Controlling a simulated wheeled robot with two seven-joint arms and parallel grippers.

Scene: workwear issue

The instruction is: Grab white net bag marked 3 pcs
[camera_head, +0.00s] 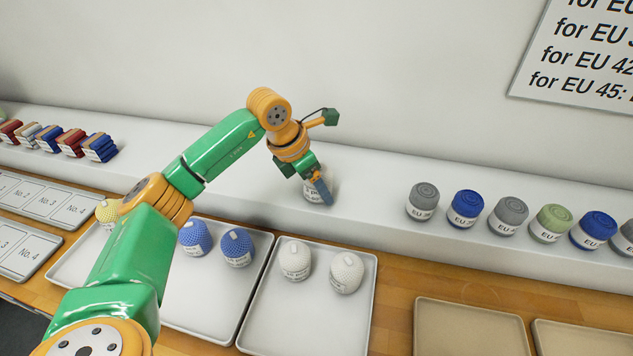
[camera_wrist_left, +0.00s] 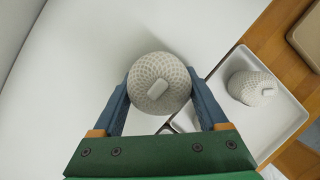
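My left gripper (camera_head: 320,190) is down around this bag. In the left wrist view the two blue fingers (camera_wrist_left: 160,88) flank the round white net bag (camera_wrist_left: 158,72) and reach its sides; whether they press on it is unclear. Two more white net bags stand in the right grey tray: one on the left (camera_head: 295,257) and one on the right (camera_head: 347,273), their numbers not readable. My right gripper is not in view.
Blue net bags (camera_head: 236,248) stand in the tray left of the white ones. Grey, blue and green labelled rolls (camera_head: 466,205) line the ledge at right. Folded stacks (camera_head: 70,141) lie at far left. Empty tan trays (camera_head: 470,330) sit at front right.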

